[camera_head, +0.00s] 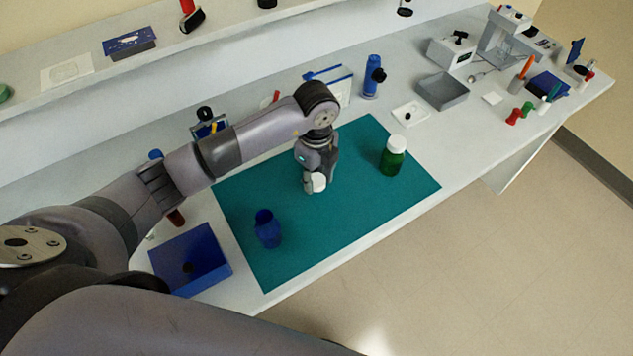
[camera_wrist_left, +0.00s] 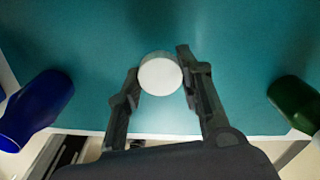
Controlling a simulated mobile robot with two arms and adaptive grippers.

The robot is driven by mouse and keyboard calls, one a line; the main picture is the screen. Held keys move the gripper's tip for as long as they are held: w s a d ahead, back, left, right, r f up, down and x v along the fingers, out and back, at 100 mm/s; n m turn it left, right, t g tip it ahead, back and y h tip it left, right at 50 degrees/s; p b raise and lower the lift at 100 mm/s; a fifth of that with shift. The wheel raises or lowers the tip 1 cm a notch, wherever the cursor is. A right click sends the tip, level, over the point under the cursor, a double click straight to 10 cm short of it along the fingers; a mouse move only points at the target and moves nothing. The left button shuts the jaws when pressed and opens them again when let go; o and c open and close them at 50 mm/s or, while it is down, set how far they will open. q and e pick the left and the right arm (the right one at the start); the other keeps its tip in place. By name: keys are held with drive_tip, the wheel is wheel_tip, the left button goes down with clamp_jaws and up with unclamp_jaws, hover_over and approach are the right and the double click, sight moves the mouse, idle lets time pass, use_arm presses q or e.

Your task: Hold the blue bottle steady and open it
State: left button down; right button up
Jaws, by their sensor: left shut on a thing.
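The blue bottle (camera_head: 268,228) stands upright on the teal mat, with no cap on its dark, open-looking top. It also shows at the left of the left wrist view (camera_wrist_left: 35,108). My left gripper (camera_head: 316,180) points down over the middle of the mat, to the right of the blue bottle and apart from it. It is shut on a round white cap (camera_wrist_left: 161,75), which shows between both fingertips. I cannot tell whether the cap touches the mat. My right gripper is not in view.
A green bottle with a white cap (camera_head: 392,157) stands on the right part of the teal mat (camera_head: 285,265). A blue open bin (camera_head: 190,262) sits left of the mat. A grey tray (camera_head: 442,91) and a blue tool (camera_head: 372,77) stand behind. The mat's front is clear.

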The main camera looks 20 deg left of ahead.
sight(316, 180)
use_arm(q)
wheel_tip(316, 180, down, 3)
drive_tip(key=shift+f, duration=0.1)
drive_tip(key=shift+f, duration=0.15)
drive_tip(key=c, duration=1.1)
unclamp_jaws()
